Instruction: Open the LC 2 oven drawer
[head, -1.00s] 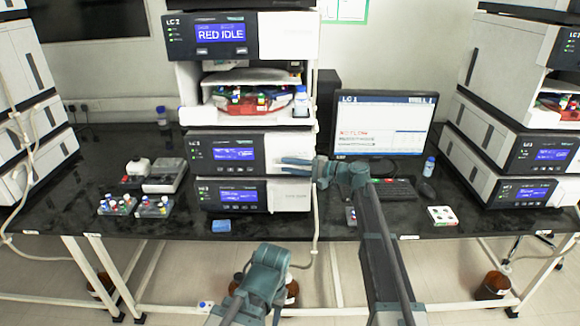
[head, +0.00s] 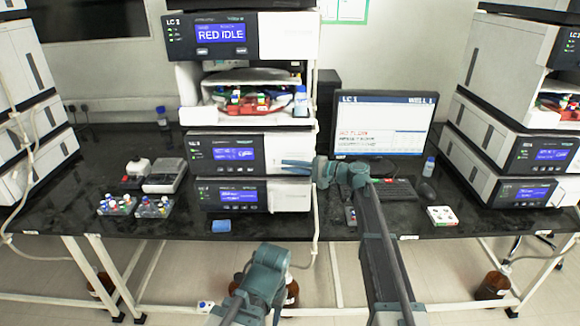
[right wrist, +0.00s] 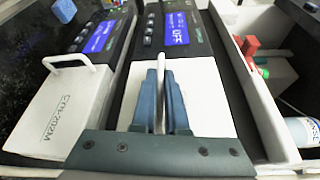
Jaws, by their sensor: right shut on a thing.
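The oven drawer front is a white panel (head: 288,148) on the right of a unit below the open vial shelf. My right gripper (head: 297,166) is at this panel, its arm coming from the lower right. In the right wrist view the blue-grey fingers (right wrist: 160,85) are shut on the drawer's upright white handle (right wrist: 160,62), with the white front (right wrist: 205,100) behind them. I cannot tell whether the drawer stands out from the unit. Only part of my left arm shows; its gripper fingers do not.
Directly below is another unit with a white front and handle (right wrist: 66,62). A monitor (head: 382,123) and keyboard (head: 392,189) stand to the right. Vial racks (head: 153,207) sit at left.

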